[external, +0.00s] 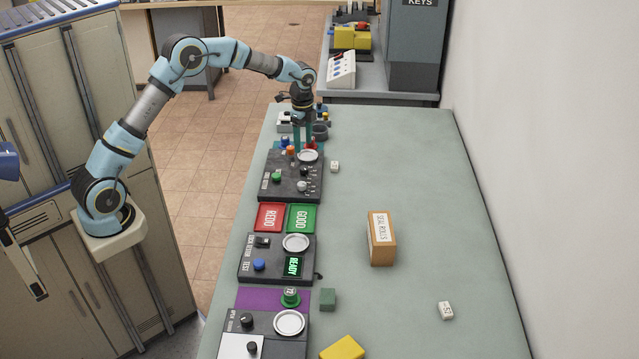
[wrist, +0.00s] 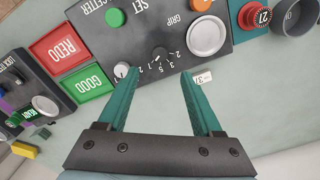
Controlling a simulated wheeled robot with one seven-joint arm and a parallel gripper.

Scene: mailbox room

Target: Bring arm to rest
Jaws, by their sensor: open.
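My arm reaches from its base at the left over to the far end of the table in the external view. My gripper (external: 305,140) points down near the far control box (external: 276,189). In the wrist view my gripper (wrist: 160,74) has its two teal fingers spread apart with nothing between them. The fingertips show over the lower edge of the control box (wrist: 182,68), on either side of its numbered dial (wrist: 158,55). I cannot tell how high they are above it.
A red REDO pad (external: 270,217) and a green GOOD pad (external: 302,218) lie nearer. A second box with a READY screen (external: 292,266) follows. A SEAL ROLLS box (external: 382,239) stands to the right. The right side of the table (external: 430,180) is mostly clear.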

